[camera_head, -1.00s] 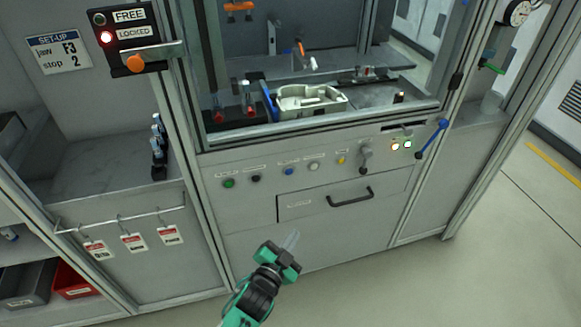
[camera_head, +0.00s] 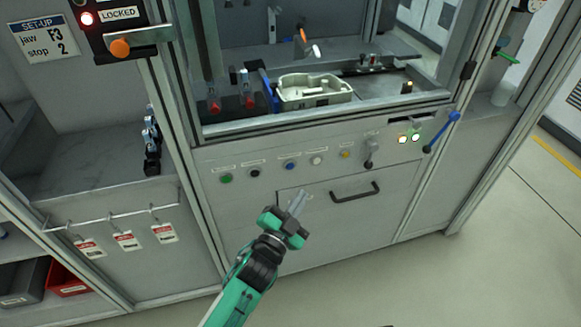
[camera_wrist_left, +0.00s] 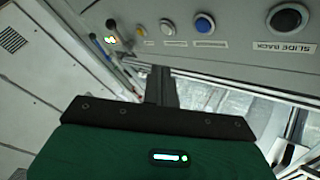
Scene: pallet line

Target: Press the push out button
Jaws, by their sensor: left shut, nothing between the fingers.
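The front panel of the machine carries a row of buttons: green (camera_head: 227,178), black (camera_head: 255,173), blue (camera_head: 290,166), white (camera_head: 317,160) and yellow (camera_head: 345,154). Their labels are too small to read in the head view. In the left wrist view the black button (camera_wrist_left: 288,18) is labelled SLIDE BACK; the blue (camera_wrist_left: 204,24), white (camera_wrist_left: 167,27) and yellow (camera_wrist_left: 141,31) ones have labels I cannot read. I cannot tell which is push out. My left gripper (camera_head: 299,202) is shut and empty, below the blue and white buttons, apart from them. My right gripper is out of view.
A drawer handle (camera_head: 355,191) sits right of my gripper. A black lever (camera_head: 369,152) and a blue-handled lever (camera_head: 441,132) stand right of the buttons. Above is a tray-like light part (camera_head: 313,88) in the machine. The floor in front is clear.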

